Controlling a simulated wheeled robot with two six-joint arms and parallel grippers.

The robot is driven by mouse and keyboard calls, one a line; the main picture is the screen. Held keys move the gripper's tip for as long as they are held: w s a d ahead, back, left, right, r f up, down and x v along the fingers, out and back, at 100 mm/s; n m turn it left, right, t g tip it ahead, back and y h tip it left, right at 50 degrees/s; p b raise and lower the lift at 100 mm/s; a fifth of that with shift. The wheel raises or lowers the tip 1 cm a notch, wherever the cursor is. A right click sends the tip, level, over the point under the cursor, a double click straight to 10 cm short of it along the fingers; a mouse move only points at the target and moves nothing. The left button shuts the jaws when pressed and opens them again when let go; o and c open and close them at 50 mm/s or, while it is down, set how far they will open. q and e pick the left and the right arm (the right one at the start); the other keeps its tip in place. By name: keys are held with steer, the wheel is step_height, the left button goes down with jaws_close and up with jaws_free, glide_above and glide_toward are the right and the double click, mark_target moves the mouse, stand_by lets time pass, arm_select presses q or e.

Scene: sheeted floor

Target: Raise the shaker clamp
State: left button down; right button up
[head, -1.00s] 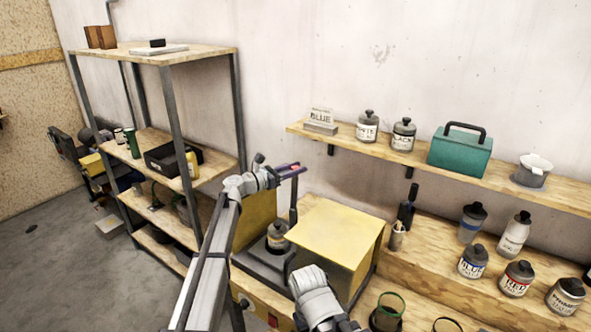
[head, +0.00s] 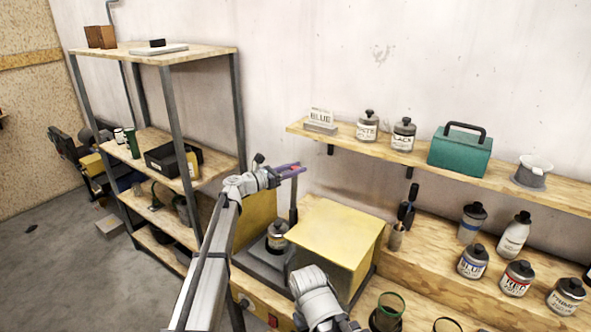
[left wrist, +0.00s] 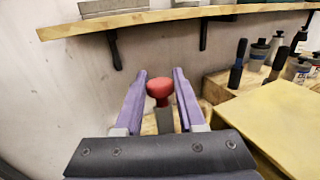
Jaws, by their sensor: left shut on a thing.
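The shaker stands on the bench in the head view, with an open yellow housing (head: 335,235) and a dark grey base (head: 262,262). A grey can (head: 277,236) with a pale label stands in it. The clamp's dark upright (head: 293,215) rises beside the can, and its red knob (head: 295,168) is at the top. My left gripper (head: 299,168) has its purple fingers shut on the red knob, above the can. The knob (left wrist: 160,88) also shows between the fingers in the left wrist view. My right arm shows at the bottom, but its gripper is not visible.
A wall shelf (head: 450,175) with bottles and a teal toolbox (head: 459,152) is to the right. Labelled bottles stand on the stepped bench (head: 440,240) below it. A tall shelf rack (head: 175,100) stands at the left. Bare wall lies behind my left gripper.

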arm_select(q)
steer(key=s+a+h+b, duration=0.1)
steer(key=b, duration=0.1)
steer(key=s+a+m+t+h+b, duration=0.1)
steer(key=s+b, duration=0.1)
steer(key=b, duration=0.1)
steer(key=shift+a+f, duration=0.1)
steer(key=shift+a, duration=0.05)
arm_select(e)
step_height(320, 180, down, 5)
steer(key=shift+f, duration=0.1)
arm_select(q)
steer(key=c, duration=0.5)
jaws_free()
steer(key=shift+b+v, duration=0.9)
steer(key=shift+v, duration=3)
arm_select(e)
steer(key=shift+f, duration=0.85)
arm_select(q)
steer(key=shift+f, duration=0.1)
arm_select(e)
steer(key=shift+c, duration=0.2)
